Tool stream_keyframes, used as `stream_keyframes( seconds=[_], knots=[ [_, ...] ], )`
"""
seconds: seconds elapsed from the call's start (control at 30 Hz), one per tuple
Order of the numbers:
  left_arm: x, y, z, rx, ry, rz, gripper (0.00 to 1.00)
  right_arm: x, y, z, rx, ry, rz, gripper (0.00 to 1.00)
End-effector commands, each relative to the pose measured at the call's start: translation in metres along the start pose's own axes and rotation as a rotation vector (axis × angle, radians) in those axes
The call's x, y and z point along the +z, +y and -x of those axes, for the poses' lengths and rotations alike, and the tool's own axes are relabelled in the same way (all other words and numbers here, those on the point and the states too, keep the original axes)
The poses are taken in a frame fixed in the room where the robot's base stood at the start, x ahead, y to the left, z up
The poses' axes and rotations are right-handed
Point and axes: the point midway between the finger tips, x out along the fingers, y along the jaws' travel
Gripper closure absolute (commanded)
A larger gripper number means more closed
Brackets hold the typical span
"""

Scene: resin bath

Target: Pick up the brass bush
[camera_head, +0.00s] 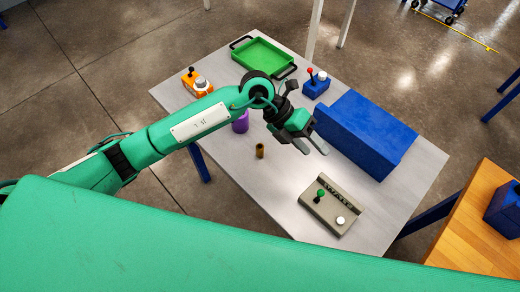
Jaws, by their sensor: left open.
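The brass bush (260,150), a small brown-gold cylinder, stands upright on the grey table (275,205), left of the table's middle. My left gripper (313,148) is open and empty above the table, to the right of the bush and apart from it. My left arm reaches in from the left, passing behind the bush in the picture. My right gripper does not show.
A purple cylinder (240,124) stands partly hidden by my arm. A large blue box (365,135) is right of the gripper. A beige control box (336,207) is in front. A green tray (262,56), an orange switch box (197,84) and a blue joystick box (316,87) are at the back.

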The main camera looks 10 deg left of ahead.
Motion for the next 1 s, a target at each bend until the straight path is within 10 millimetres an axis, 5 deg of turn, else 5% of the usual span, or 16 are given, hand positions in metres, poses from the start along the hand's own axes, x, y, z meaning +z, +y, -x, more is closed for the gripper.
stream_keyframes(
  seconds=[0.2, 0.5, 1.0],
  knots=[
    [0.008, 0.079, 0.046, 0.495, 0.087, 0.010, 0.51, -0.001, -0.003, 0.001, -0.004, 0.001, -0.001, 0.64],
    [0.014, 0.122, 0.096, 0.820, 0.108, 0.071, 0.51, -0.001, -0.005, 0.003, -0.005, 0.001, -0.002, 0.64],
    [0.004, 0.180, 0.046, 0.833, 0.110, 0.077, 0.51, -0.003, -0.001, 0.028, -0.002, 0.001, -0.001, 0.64]
  ],
)
